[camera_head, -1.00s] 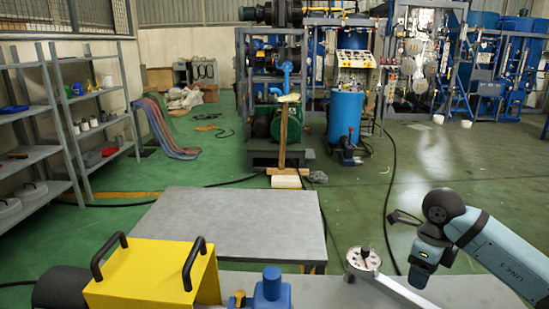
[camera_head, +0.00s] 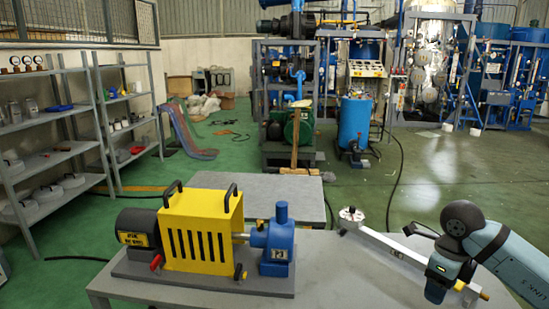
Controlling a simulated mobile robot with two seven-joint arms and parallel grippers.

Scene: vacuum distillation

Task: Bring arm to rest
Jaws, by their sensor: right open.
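My right arm comes in from the right edge, bent at a dark round joint. My right gripper (camera_head: 421,229) shows only in part as thin dark fingers beside that joint; it is open and I see nothing between the fingers. It appears above the near table (camera_head: 340,275). A long silver tool with a round dial head (camera_head: 350,213) lies on that table, and my arm's lower link covers part of its shaft. My left gripper is not in view.
A motor and pump unit with a yellow slotted guard (camera_head: 200,232) and blue pump (camera_head: 280,243) stands on the near table's left. A second grey table (camera_head: 290,190) is behind it. Shelves (camera_head: 60,155) stand left. Green floor is open at the right back.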

